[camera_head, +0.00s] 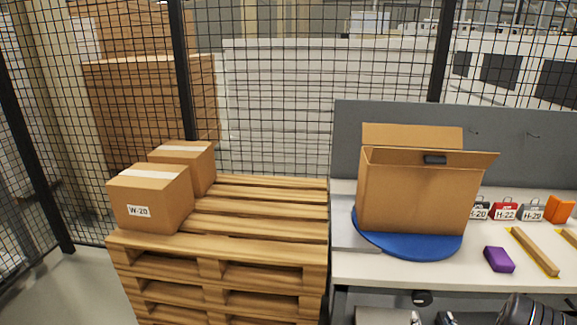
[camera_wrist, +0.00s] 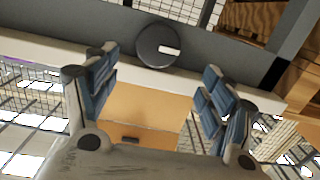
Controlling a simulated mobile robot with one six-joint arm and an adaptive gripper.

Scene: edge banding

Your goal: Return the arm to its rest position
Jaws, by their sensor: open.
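My gripper (camera_wrist: 156,66) shows in the wrist view with its two blue-padded fingers spread wide apart. Nothing is held between them. Beyond and between the fingers lies a brown cardboard surface (camera_wrist: 140,112) with a small dark slot. In the head view my gripper is not seen. A dark rounded part of my arm (camera_head: 530,312) shows at the bottom right corner, below the table's front edge.
An open cardboard box (camera_head: 415,195) stands on a blue turntable (camera_head: 410,246) on the white table (camera_head: 385,275). A purple block (camera_head: 498,259) and wooden strip (camera_head: 535,251) lie right. Closed boxes (camera_head: 150,200) sit on a pallet stack (camera_head: 265,245). Wire fencing (camera_head: 275,100) stands behind.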

